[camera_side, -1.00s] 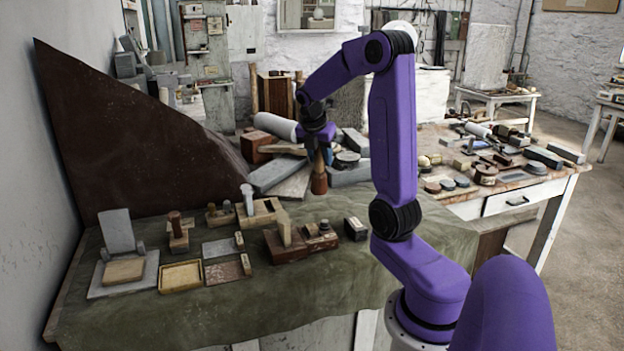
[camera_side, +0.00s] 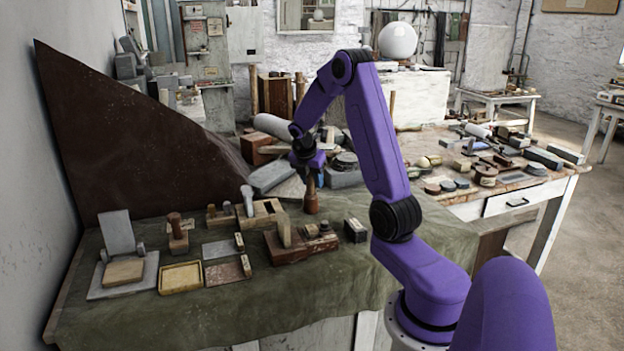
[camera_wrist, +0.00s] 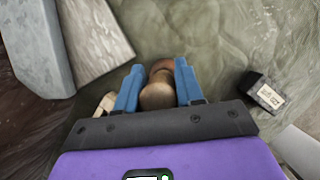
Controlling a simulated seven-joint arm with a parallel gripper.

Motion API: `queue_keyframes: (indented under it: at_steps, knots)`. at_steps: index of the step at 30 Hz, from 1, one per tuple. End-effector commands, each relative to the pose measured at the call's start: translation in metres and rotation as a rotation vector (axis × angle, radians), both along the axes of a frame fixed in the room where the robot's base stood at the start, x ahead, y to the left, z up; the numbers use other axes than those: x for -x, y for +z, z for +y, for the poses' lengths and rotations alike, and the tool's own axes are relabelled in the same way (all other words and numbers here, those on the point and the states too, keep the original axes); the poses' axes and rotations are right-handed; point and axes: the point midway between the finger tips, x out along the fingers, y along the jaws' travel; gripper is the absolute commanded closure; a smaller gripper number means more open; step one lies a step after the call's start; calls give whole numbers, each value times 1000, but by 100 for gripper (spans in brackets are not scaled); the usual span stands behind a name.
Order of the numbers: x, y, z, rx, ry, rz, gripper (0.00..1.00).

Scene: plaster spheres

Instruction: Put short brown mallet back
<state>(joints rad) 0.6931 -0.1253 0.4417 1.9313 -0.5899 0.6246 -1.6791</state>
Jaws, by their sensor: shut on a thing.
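The short brown mallet (camera_side: 311,204) hangs upright, head down, below my gripper (camera_side: 309,173) in the side view. Its brown head is at or just above the green cloth; I cannot tell if it touches. In the wrist view the pale rounded handle end (camera_wrist: 158,94) sits between the blue fingers of my gripper (camera_wrist: 158,70), which are shut on it. A light wooden block (camera_side: 263,213) with a dark opening in its top stands left of the mallet, with a grey-headed tool (camera_side: 248,198) upright at its left end.
A reddish wooden block with pegs (camera_side: 300,245) stands in front of the mallet. A small dark box (camera_side: 355,229) is to its right and also shows in the wrist view (camera_wrist: 262,92). Grey stone slabs (camera_side: 270,177) lie behind.

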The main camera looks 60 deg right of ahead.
Motion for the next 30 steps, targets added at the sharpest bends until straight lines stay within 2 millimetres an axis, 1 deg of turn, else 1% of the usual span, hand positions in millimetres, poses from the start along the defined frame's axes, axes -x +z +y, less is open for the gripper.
queue_keyframes:
  at_steps: [5, 9, 10, 12, 20, 23, 26, 30]
  knots:
    - [0, 1, 0, 1, 0, -1, 100]
    - [0, -3, 0, 1, 1, 0, 100]
    - [0, -3, 0, 1, 0, 0, 57]
    - [0, -2, 0, 1, 0, 0, 38]
    - [0, -2, 0, 1, 0, 0, 38]
    - [0, 1, 0, 1, 0, -2, 38]
    - [-1, 11, 4, 3, -1, -4, 38]
    - [-1, 33, 14, 3, 1, -6, 38]
